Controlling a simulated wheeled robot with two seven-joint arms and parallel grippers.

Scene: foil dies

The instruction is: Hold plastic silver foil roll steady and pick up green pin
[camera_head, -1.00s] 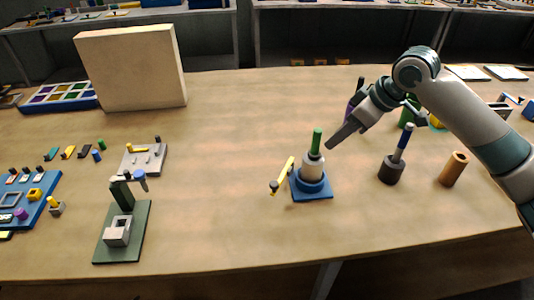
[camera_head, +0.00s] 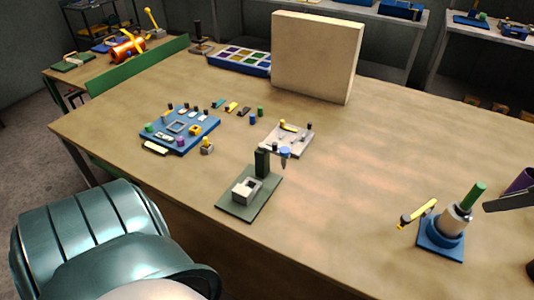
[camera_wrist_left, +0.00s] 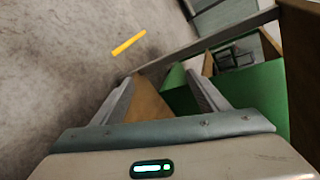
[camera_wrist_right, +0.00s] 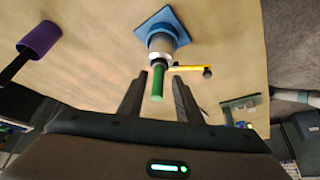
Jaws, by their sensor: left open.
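The green pin (camera_head: 472,196) stands upright in the top of the silver-white foil roll (camera_head: 456,218), which sits on a blue base (camera_head: 440,240) at the right of the head view. My right gripper (camera_head: 490,205) shows only partly at the right edge, beside the pin. In the right wrist view, it (camera_wrist_right: 158,85) is open, and the green pin (camera_wrist_right: 157,90) appears between its fingers with no visible grip on it. The roll (camera_wrist_right: 162,45) is beyond. My left gripper (camera_wrist_left: 163,85) is open and empty, over the floor and a green panel by the table edge.
A yellow-handled tool (camera_head: 418,213) lies against the blue base. A green fixture (camera_head: 249,190), grey plate (camera_head: 286,138), blue tray of parts (camera_head: 180,128) and large beige block (camera_head: 316,55) stand leftward. A purple cup (camera_head: 520,181) is at the right edge.

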